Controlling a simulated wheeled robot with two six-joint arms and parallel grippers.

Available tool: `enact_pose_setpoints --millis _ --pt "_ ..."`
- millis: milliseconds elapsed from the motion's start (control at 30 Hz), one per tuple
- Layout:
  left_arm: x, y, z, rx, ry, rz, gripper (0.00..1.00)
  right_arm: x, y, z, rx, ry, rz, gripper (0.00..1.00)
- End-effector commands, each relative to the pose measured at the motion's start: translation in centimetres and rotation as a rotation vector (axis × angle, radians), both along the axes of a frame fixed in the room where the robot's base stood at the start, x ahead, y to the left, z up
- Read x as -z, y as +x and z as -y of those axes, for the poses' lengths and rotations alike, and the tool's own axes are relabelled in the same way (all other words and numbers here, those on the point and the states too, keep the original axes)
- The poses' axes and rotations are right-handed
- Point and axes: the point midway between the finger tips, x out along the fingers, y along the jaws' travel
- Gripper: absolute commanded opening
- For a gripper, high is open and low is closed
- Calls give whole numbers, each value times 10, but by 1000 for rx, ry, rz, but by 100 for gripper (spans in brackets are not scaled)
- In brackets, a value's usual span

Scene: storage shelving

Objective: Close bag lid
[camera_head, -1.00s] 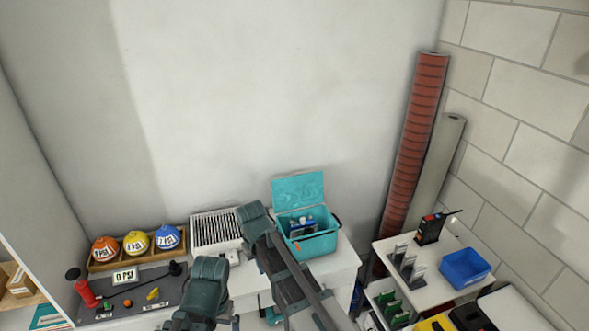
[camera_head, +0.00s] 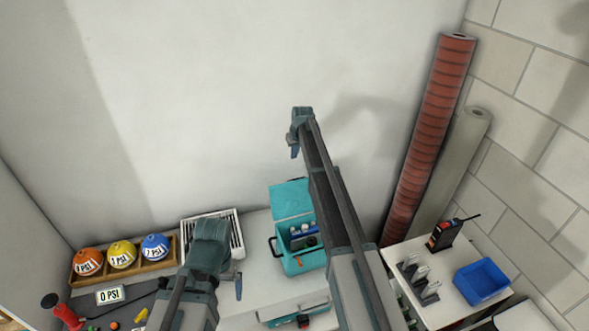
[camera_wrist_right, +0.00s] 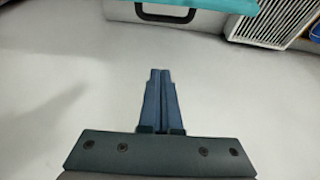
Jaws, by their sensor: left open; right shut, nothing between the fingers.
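The teal bag (camera_head: 299,264) stands on the white counter with its lid (camera_head: 291,199) raised, leaning back toward the wall. Its open top shows small items inside. My right forearm covers the bag's right part. My right gripper (camera_head: 294,152) is shut and empty, above the lid in the picture and in front of the wall. In the right wrist view its closed fingers (camera_wrist_right: 160,75) point toward a teal edge (camera_wrist_right: 215,4) and a black handle (camera_wrist_right: 167,12) at the top. My left gripper (camera_head: 239,288) is open, left of the bag and lower in the picture.
A white grille unit (camera_head: 232,222) stands left of the bag. A wooden tray (camera_head: 128,272) holds coloured balls further left. A red roll (camera_head: 430,140) and a grey roll (camera_head: 452,170) lean at the right. A blue bin (camera_head: 482,281) sits on the right-hand table.

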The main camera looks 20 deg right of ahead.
Motion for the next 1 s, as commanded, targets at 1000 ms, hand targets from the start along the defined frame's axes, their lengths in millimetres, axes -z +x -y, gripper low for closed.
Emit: enact_pose_setpoints --millis 1000 --pt "102 0 0 9 1 2 100 103 33 -4 -2 -1 -1 0"
